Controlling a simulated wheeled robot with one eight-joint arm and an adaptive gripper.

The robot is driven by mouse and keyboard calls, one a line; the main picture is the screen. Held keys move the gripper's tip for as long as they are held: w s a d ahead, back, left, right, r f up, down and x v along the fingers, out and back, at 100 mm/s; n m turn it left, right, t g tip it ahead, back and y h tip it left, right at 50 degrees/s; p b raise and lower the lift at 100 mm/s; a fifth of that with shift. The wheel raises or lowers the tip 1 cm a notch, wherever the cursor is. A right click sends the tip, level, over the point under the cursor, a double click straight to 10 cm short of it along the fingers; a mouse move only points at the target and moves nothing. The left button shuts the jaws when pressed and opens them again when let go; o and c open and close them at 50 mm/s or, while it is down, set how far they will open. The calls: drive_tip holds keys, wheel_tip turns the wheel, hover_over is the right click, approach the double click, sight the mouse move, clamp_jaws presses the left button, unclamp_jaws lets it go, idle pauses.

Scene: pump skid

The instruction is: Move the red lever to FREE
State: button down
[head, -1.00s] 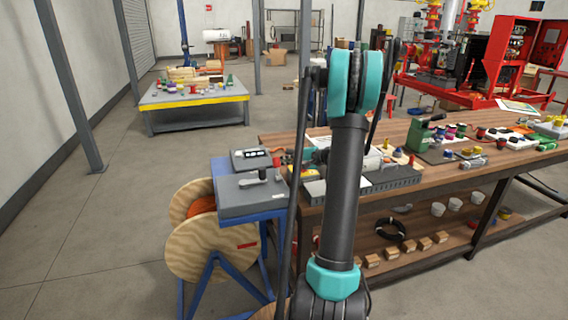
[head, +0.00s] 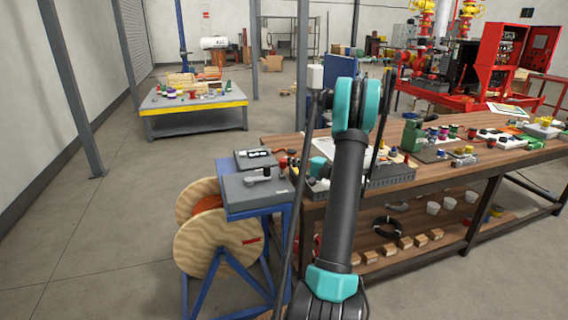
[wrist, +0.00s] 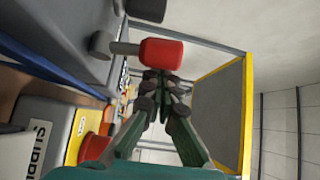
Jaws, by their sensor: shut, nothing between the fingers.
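The red lever shows in the wrist view as a red grip (wrist: 162,53) on a short grey rod, which comes from a grey housing (wrist: 65,25) at upper left. In the head view a small red knob (head: 283,163) shows at the right side of the grey boxes on the blue stand. My gripper (wrist: 160,80) is shut and empty, with its fingertips close to the red grip in the wrist view. I cannot tell whether they touch it. In the head view my arm hides the gripper's fingers. No FREE mark is readable.
Grey boxes (head: 252,188) sit on a blue stand beside a wooden cable reel (head: 215,245). A wooden workbench (head: 470,180) with many small parts stands at right. In the wrist view a grey box with a partly readable label (wrist: 38,150) and a red-orange part (wrist: 92,148) are near the fingers.

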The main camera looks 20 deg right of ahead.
drive_tip(key=shift+s, duration=0.4)
drive_tip(key=v, duration=1.2)
